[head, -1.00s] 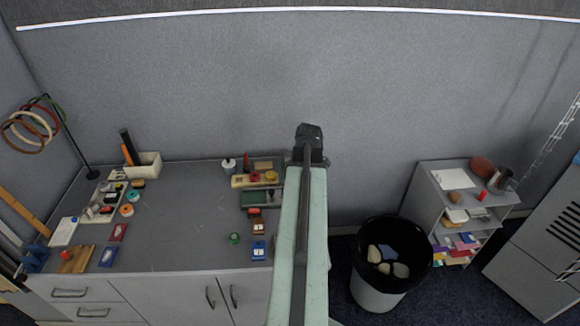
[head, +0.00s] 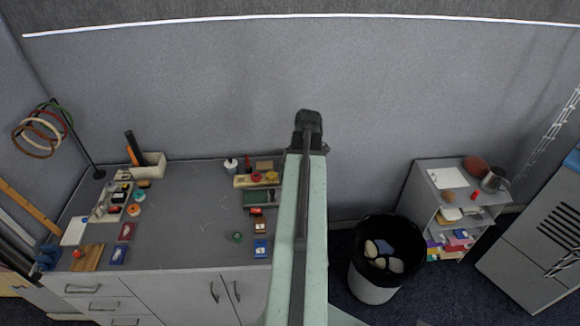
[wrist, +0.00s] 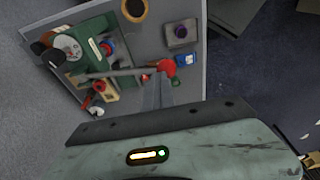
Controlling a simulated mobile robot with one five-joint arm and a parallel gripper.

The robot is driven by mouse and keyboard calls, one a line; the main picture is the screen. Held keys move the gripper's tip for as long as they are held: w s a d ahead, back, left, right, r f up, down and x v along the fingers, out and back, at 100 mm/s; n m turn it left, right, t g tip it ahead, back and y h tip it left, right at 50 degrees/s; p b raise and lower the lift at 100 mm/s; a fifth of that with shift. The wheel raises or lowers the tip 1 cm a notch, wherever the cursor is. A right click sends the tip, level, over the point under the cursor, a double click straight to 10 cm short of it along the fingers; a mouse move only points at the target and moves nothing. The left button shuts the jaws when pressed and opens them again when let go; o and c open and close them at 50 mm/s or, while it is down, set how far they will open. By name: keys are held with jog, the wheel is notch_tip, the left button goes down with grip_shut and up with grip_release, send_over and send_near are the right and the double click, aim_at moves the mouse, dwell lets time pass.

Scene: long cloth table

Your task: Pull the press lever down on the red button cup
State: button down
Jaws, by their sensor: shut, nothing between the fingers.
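In the wrist view a thin grey lever (wrist: 125,73) runs sideways towards a round red piece (wrist: 167,68), near a green box with a dial (wrist: 67,48). I cannot tell for sure which red piece is the button cup. In the head view a small red round piece (head: 256,177) sits on a beige board (head: 241,183) at the table's right end. My gripper (wrist: 165,80) is shut and empty, its tips just below the red piece in the wrist picture. Contact cannot be told. In the head view my arm hides the fingers.
The grey table (head: 190,215) carries several small items at both ends; its middle is mostly clear. A black-lined bin (head: 357,280) stands on the floor to the right, beside a grey shelf (head: 420,192). A ring stand (head: 82,145) is at the far left.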

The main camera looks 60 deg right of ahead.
notch_tip(320, 180, up, 6)
jog(key=p, duration=0.5)
jog(key=shift+w+d, duration=0.2)
